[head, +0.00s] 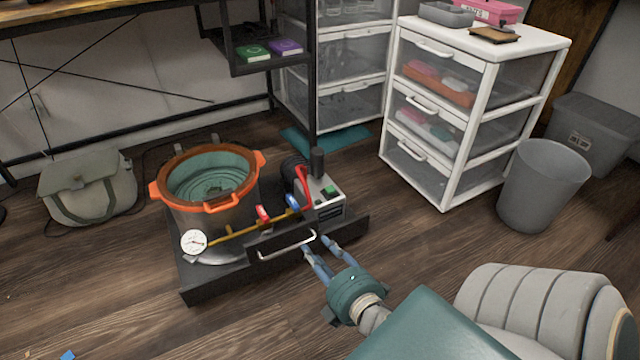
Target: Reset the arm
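My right arm comes in from the lower right. Its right gripper (317,245) has two blue-grey fingers spread apart, pointing away from me. The fingertips are at the right end of a pale bar handle (287,247) on the front of a low black tray (225,279) on the floor. I cannot tell whether they touch the handle. Nothing shows between the fingers. My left gripper is not in view.
An orange-rimmed pot (208,205), a gauge (193,241) and a pump-like device (318,196) stand on the tray. A bag (88,188) is at left. A white drawer unit (465,110) and a grey bin (541,187) stand at right.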

